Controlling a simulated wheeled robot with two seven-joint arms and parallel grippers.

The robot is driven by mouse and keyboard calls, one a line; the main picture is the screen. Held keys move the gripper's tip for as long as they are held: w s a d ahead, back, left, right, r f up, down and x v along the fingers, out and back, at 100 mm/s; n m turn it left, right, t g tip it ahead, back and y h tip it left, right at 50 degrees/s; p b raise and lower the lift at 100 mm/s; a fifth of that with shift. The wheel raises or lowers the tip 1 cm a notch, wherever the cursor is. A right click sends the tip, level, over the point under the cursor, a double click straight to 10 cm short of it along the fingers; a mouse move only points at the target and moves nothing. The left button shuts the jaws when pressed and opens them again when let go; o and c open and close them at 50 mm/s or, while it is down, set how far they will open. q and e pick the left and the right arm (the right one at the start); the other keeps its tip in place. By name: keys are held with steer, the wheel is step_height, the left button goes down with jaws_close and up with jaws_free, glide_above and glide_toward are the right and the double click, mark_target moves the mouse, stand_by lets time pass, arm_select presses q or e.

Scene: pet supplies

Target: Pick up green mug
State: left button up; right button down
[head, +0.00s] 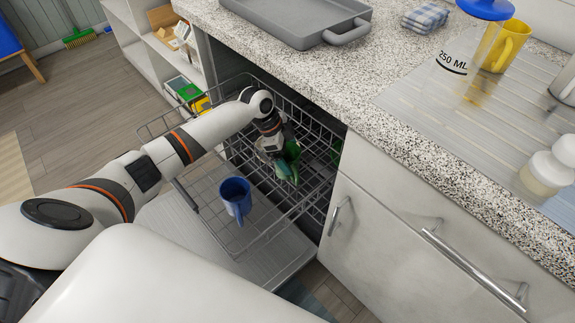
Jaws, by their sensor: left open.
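The green mug (290,163) is in the pulled-out dishwasher rack, towards its back end near the counter. My left arm reaches in from the left, and my left gripper (277,153) is down at the mug, open. The gripper covers part of the mug, and I cannot tell whether the fingers touch it. My right gripper is not in view.
A blue mug (235,197) stands in the wire rack (262,238), nearer to me.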

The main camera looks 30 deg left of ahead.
arm_select(q)
steer(key=shift+x, duration=1.3)
steer(key=c, duration=1.1)
steer(key=shift+c, duration=0.6)
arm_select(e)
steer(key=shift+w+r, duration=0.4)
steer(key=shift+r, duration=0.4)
arm_select(q)
steer(key=shift+r, duration=0.15)
